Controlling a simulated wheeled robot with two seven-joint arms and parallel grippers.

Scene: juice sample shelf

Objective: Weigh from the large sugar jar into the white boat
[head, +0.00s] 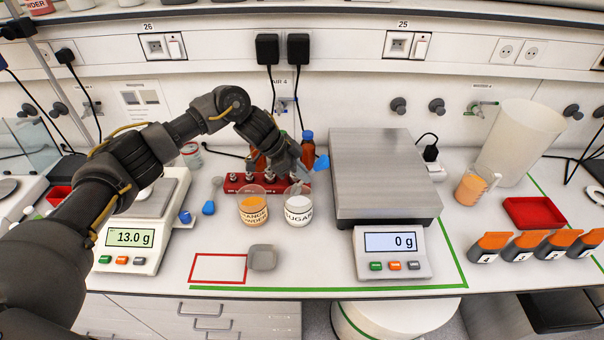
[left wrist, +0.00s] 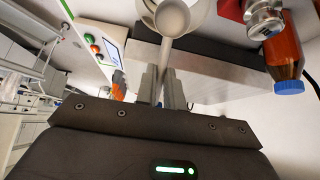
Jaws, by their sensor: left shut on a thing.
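The jar labelled SUGAR (head: 299,211), holding white contents, stands in the middle of the bench. My left gripper (head: 301,176) is just above and behind it. In the left wrist view the gripper (left wrist: 164,92) is shut on the thin grey handle of a scoop (left wrist: 172,20), whose rounded bowl is at the top beside a pale curved rim. I cannot tell whether the bowl is inside the jar. A whitish item (head: 146,193), possibly the white boat, is on the left balance (head: 128,243), partly hidden by my arm; the display reads 13.0 g. My right gripper is out of view.
An orange powder jar (head: 253,212) stands left of the sugar. A red rack (head: 234,184) and blue-capped bottles (head: 308,142) are behind. A grey dish (head: 262,258) lies beside a red outline. The large scale (head: 385,185) at right is empty, reading 0 g. A blue-handled scoop (head: 208,208) lies left.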

